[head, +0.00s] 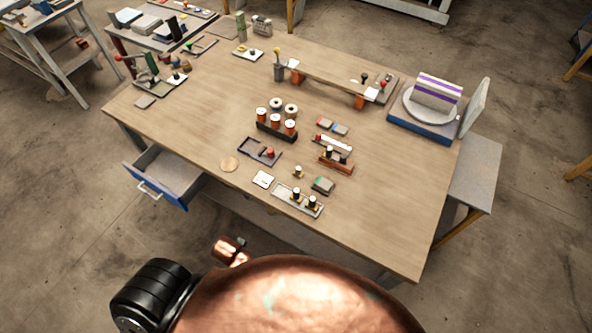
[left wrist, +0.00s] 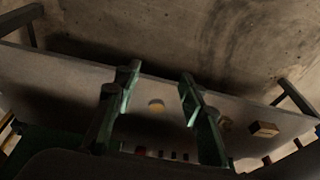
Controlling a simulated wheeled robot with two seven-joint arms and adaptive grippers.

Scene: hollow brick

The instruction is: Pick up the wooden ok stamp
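Several small stamps with knob handles stand on the wooden table (head: 203,111) in the head view. Two dark-topped stamps (head: 297,193) stand in a pale tray near the front edge. A single small stamp (head: 298,172) stands just behind them. Others stand in a brown wooden rack (head: 336,165). No lettering is readable, so I cannot tell which is the wooden ok stamp. My left gripper (left wrist: 158,78) shows in the left wrist view, its dark green fingers apart and nothing seen between them. Neither gripper shows in the head view.
A dark holder (head: 275,131) carries red-and-white cylinders. A blue drawer (head: 160,192) is pulled out at the left. A blue-based machine (head: 430,122) stands at the right.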

